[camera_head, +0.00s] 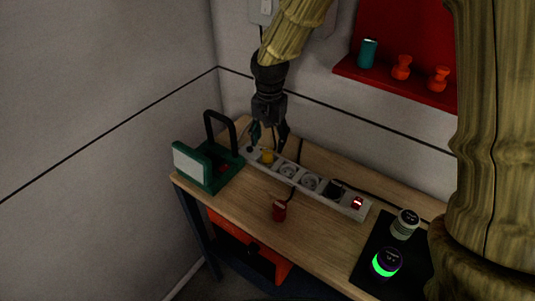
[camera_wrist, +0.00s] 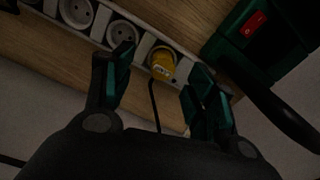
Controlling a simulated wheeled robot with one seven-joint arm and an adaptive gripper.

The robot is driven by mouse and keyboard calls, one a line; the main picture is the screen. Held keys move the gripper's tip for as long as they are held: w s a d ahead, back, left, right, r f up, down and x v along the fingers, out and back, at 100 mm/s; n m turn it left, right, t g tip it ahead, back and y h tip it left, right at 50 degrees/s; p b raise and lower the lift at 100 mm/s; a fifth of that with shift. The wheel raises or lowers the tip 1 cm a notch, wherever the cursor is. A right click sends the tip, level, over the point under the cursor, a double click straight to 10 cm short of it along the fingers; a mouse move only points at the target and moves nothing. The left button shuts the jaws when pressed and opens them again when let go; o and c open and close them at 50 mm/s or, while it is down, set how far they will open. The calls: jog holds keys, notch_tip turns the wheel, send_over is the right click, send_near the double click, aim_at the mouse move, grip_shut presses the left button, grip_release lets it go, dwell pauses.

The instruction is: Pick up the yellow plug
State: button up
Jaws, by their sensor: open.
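The yellow plug (camera_head: 267,156) sits in a socket near the left end of the white power strip (camera_head: 324,192) on the wooden table. It also shows in the wrist view (camera_wrist: 162,62), with a dark cable running from it toward my gripper. My gripper (camera_head: 268,134) is just above the plug, pointing down. In the wrist view my gripper (camera_wrist: 163,75) is open, with one fingertip on each side of the plug and nothing held. Whether the fingertips touch the plug cannot be told.
A green box with a black handle (camera_head: 208,165) stands close left of the strip. A black plug (camera_head: 335,188) and red switch (camera_head: 357,203) are farther along. Two round containers stand on a black mat (camera_head: 368,259) at right.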

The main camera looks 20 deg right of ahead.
aim_at(268, 150)
jog(key=w+f, duration=0.2)
jog(key=f, duration=0.1)
jog(key=shift+w+f+p, duration=0.2)
jog(key=shift+w+p, duration=0.2)
jog(key=shift+f, duration=0.35)
jog(key=shift+s+d+f+p, duration=0.1)
jog(key=shift+s+f+p, duration=0.5)
jog(key=shift+s+f, duration=0.1)
jog(key=shift+s, duration=0.25)
jog(key=shift+w+f, duration=0.1)
jog(key=shift+f, duration=0.3)
jog(key=shift+w+f, duration=0.55)
jog(key=shift+s+r, duration=0.25)
jog(key=shift+s, duration=0.05)
jog(key=shift+c, duration=0.2)
jog(key=shift+s+r, duration=0.1)
jog(key=c, duration=1.1)
